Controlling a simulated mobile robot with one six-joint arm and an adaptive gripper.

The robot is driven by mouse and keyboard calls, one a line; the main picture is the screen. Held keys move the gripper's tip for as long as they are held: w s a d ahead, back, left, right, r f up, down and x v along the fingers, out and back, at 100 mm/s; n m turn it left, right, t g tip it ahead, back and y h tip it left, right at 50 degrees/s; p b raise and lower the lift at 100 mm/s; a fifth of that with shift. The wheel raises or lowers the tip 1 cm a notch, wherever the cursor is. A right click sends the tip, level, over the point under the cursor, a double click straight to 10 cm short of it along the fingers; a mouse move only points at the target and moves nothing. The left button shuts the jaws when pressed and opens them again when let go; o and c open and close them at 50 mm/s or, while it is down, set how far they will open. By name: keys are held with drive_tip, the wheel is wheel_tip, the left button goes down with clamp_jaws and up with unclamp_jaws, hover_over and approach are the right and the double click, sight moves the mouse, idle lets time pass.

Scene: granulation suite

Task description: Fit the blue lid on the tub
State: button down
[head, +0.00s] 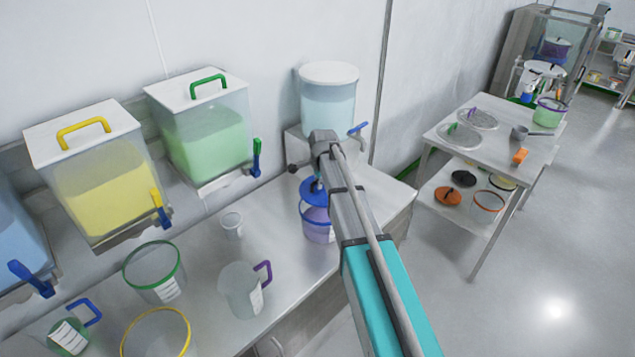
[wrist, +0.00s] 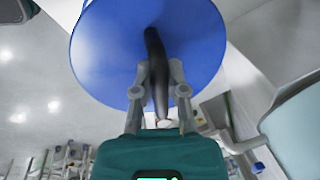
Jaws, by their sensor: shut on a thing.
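The blue lid (head: 311,193) shows in the head view, partly hidden behind my arm. It also fills the top of the wrist view (wrist: 100,50), with a dark upright handle (wrist: 153,50) at its middle. My gripper (wrist: 160,88) is shut on that handle, one finger on each side. The tub (head: 316,228), with a blue rim, purple contents and a white label, stands on the bench directly below the lid. The lid appears slightly above the tub's rim; whether they touch I cannot tell. My arm hides the tub's right side.
A clear jug (head: 238,290) with a purple handle and a small cup (head: 231,224) stand left on the bench (head: 205,265). A green-rimmed tub (head: 153,275) is further left. A white-lidded dispenser (head: 329,100) with a blue tap stands behind. A steel trolley (head: 440,137) is at right.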

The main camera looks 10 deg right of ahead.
sight(319, 192)
drive_tip(key=shift+f, duration=0.15)
drive_tip(key=shift+a+f+b, duration=0.1)
drive_tip(key=shift+f+b, duration=2.1)
drive_tip(key=shift+b, duration=0.1)
drive_tip(key=shift+s+f+b, duration=0.15)
drive_tip(key=shift+f+b, duration=0.9)
idle(0.4)
drive_tip(key=c, duration=0.6)
unclamp_jaws()
drive_tip(key=shift+r, duration=0.1)
